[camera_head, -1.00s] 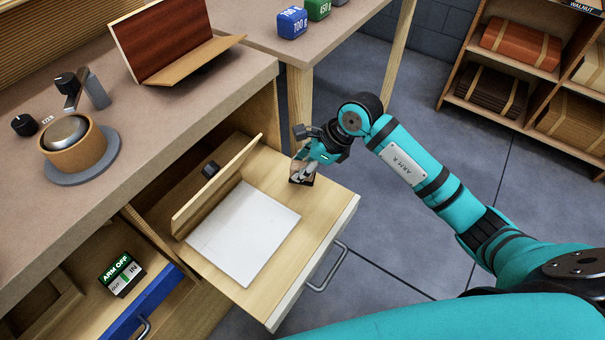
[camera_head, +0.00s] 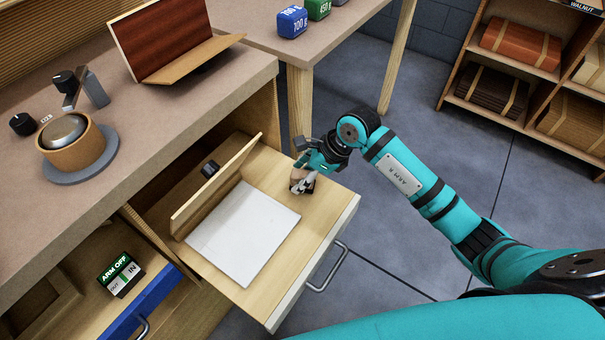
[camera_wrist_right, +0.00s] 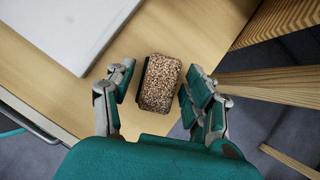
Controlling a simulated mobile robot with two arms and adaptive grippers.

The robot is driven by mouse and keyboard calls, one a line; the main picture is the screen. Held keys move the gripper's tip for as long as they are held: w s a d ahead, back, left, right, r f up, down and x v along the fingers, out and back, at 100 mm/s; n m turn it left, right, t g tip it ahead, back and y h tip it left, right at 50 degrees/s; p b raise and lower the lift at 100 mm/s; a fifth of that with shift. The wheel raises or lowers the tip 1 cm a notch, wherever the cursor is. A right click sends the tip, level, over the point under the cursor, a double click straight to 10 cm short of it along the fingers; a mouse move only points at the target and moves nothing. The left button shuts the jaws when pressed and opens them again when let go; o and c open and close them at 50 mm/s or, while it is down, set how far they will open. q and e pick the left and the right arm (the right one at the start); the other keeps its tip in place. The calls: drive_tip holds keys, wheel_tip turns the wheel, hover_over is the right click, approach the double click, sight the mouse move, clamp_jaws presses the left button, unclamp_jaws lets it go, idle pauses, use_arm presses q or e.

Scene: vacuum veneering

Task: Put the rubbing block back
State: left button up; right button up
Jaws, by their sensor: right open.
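The rubbing block (camera_wrist_right: 159,83), a speckled brown cork-like block with a dark side, lies in the right corner of the open drawer (camera_head: 325,211), as far as the views show. In the right wrist view it sits between the two fingers of my right gripper (camera_wrist_right: 155,88), with a gap on the left and a narrower one on the right. My right gripper (camera_head: 303,184) is open around the block, low over the drawer. In the head view the fingers mostly hide the block. My left gripper is not in view.
A white sheet (camera_head: 244,232) covers the drawer's middle, beside an upright wooden divider (camera_head: 215,186). A lower drawer with a blue front (camera_head: 147,304) holds an ARM OFF box (camera_head: 120,272). A table leg (camera_head: 300,105) stands close behind my right gripper.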

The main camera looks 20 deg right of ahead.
drive_tip(key=shift+r, duration=0.1)
drive_tip(key=shift+d+r, duration=0.15)
drive_tip(key=shift+r, duration=0.2)
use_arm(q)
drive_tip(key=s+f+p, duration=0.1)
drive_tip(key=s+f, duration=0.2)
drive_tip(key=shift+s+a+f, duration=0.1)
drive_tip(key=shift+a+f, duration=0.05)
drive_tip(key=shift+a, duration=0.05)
use_arm(e)
drive_tip(key=v, duration=1.1)
drive_tip(key=shift+s+r, duration=0.15)
